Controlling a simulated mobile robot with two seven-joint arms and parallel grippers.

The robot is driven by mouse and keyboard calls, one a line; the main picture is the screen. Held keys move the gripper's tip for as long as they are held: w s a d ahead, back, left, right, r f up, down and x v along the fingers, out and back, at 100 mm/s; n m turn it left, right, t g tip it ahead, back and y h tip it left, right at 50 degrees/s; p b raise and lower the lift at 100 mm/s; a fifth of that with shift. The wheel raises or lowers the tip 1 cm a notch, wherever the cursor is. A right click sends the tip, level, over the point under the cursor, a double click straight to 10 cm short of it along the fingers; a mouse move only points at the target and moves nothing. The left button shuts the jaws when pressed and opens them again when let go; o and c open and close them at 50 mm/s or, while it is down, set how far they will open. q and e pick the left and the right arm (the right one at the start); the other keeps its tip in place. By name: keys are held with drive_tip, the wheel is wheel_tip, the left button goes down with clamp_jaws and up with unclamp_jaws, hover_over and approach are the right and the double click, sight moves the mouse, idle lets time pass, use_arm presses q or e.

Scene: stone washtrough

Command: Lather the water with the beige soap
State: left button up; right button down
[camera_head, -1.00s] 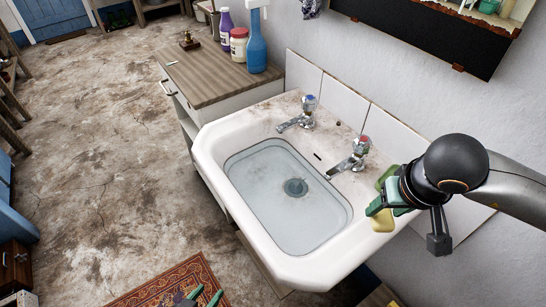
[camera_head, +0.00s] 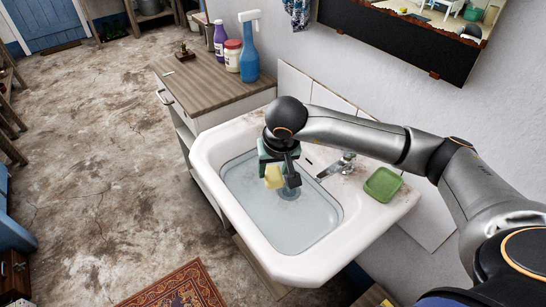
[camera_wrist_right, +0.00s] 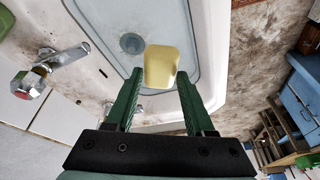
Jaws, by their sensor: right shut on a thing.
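The beige soap (camera_head: 273,177) is a pale yellow bar over the water (camera_head: 300,215) in the white basin (camera_head: 215,185). My right gripper (camera_head: 272,162) is shut on the soap, with the bar hanging below its fingers. In the right wrist view the soap (camera_wrist_right: 160,66) sits between the two green fingers of the gripper (camera_wrist_right: 160,80). I cannot tell whether the soap touches the water. The water looks clear, with no foam visible. My left gripper is not in view.
A green soap dish (camera_head: 382,185) lies empty on the basin's right corner. A tap (camera_head: 337,168) stands on the back ledge; my right arm hides the other. A wooden-topped cabinet (camera_head: 215,80) with bottles (camera_head: 249,50) stands left of the basin.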

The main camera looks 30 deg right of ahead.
drive_tip(key=w+d+f+b, duration=0.1)
drive_tip(key=f+b, duration=0.2)
drive_tip(key=f, duration=0.2)
drive_tip(key=w+d+f+m+b, duration=0.1)
drive_tip(key=f+b, duration=0.1)
drive_tip(key=f, duration=0.4)
drive_tip(key=w+d+f+m+h+b, duration=0.1)
drive_tip(key=w+f+b, duration=0.1)
drive_tip(key=f, duration=0.4)
drive_tip(key=shift+d+f+b, duration=0.15)
drive_tip(key=shift+d+b, duration=0.05)
drive_tip(key=shift+b, duration=0.65)
drive_tip(key=shift+f+b, duration=0.65)
drive_tip(key=shift+f, duration=0.15)
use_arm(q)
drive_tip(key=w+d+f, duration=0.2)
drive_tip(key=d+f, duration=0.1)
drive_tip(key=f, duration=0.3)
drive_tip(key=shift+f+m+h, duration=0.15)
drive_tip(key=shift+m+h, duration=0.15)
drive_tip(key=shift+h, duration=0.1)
use_arm(e)
drive_tip(key=shift+f, duration=0.15)
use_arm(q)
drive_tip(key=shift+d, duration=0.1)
